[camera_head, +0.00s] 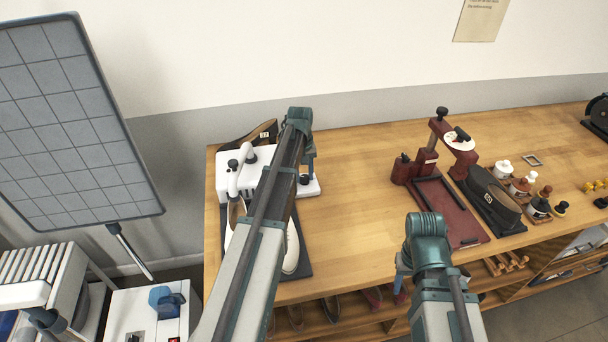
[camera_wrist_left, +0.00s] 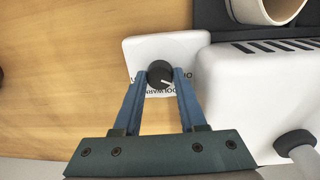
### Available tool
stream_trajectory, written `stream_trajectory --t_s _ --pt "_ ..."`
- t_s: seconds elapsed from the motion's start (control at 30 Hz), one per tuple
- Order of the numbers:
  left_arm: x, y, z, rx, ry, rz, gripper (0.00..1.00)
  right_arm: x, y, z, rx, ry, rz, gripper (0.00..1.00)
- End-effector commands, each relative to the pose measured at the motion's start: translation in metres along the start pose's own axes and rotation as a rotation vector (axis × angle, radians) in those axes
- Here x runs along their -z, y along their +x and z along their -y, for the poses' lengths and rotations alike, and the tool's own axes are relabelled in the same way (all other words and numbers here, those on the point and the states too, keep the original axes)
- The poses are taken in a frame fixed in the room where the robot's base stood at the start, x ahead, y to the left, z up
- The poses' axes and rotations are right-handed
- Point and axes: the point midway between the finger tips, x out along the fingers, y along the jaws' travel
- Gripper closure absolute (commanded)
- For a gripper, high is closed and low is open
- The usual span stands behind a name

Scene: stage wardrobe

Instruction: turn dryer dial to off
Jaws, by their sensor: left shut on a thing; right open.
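The dryer (camera_head: 233,172) is a white unit with a curved tube at the left end of the wooden bench. Its black round dial (camera_wrist_left: 160,74) sits on a low white panel (camera_wrist_left: 165,48) in the left wrist view. A white mark on the dial points to the lower right of that view, and the lettering beside it is partly hidden. My left gripper (camera_head: 308,178) reaches down at the panel, and its blue fingers (camera_wrist_left: 160,78) are shut on the dial from both sides. My right gripper (camera_head: 401,288) is open and apart, near the bench's front edge.
Shoes (camera_head: 291,248) lie on a dark mat in front of the dryer. A dark red press (camera_head: 455,150), a black shoe-like item (camera_head: 492,198) and several small bottles stand to the right. The middle of the bench top (camera_head: 352,190) is clear.

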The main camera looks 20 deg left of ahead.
Motion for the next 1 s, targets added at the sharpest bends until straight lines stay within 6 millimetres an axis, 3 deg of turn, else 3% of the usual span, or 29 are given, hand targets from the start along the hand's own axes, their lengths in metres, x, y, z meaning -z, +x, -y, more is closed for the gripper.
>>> stream_trajectory --t_s 0.4,1.0 --pt "-0.0007 0.0001 -0.0002 0.0 -0.194 -0.01 1.0 0.0 0.0001 0.0 0.0 0.0 0.0 0.51" --pt "-0.0006 0.0001 -0.0002 0.0 -0.23 -0.012 1.0 0.0 0.0001 0.0 0.0 0.0 0.0 0.51"
